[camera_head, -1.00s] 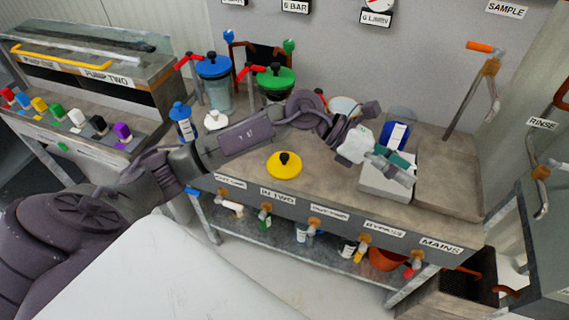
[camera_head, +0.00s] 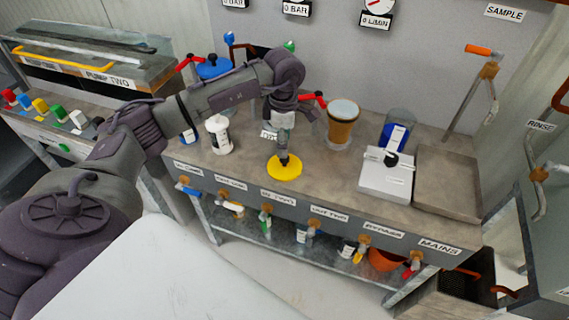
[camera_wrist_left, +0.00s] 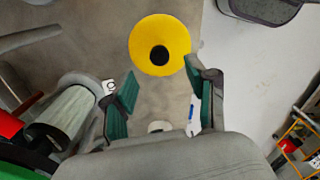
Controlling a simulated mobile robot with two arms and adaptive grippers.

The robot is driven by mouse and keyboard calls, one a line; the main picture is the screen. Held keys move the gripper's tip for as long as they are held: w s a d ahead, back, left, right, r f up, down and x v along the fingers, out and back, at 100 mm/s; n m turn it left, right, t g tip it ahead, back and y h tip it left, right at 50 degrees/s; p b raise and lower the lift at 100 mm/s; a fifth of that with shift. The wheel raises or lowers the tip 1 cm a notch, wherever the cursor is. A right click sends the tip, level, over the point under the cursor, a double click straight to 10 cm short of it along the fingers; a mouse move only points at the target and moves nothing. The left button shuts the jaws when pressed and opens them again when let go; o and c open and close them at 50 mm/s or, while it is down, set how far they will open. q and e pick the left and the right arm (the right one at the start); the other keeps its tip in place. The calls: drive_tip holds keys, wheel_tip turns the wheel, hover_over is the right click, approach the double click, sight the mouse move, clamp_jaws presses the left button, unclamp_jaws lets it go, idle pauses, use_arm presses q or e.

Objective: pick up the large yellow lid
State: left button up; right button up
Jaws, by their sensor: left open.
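The large yellow lid (camera_head: 287,173) is a round flat disc lying on the worktop near its front edge. In the wrist view the lid (camera_wrist_left: 147,43) shows whole, with its black knob in the middle. My left gripper (camera_head: 283,158) points down above the lid and hides the knob in the head view. In the wrist view its green-padded fingers (camera_wrist_left: 162,82) are spread, with nothing between them. The lid shows beyond the fingertips there, and the gap to it is hard to judge. My right gripper is not in view.
A white bottle (camera_head: 219,135) stands left of the lid. A tan cup (camera_head: 342,122) stands behind it to the right, and a white scale-like box (camera_head: 386,178) further right. A blue-lidded vessel (camera_head: 214,68) with red handle is at the back. Labelled valves (camera_head: 265,210) line the front edge.

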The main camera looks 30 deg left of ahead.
sight(285, 163)
use_arm(q)
drive_tip(key=shift+d+f+p, duration=0.1)
drive_tip(key=shift+f+p, duration=0.7)
drive_tip(key=shift+f, duration=2.4)
drive_tip(key=shift+c, duration=0.3)
clamp_jaws()
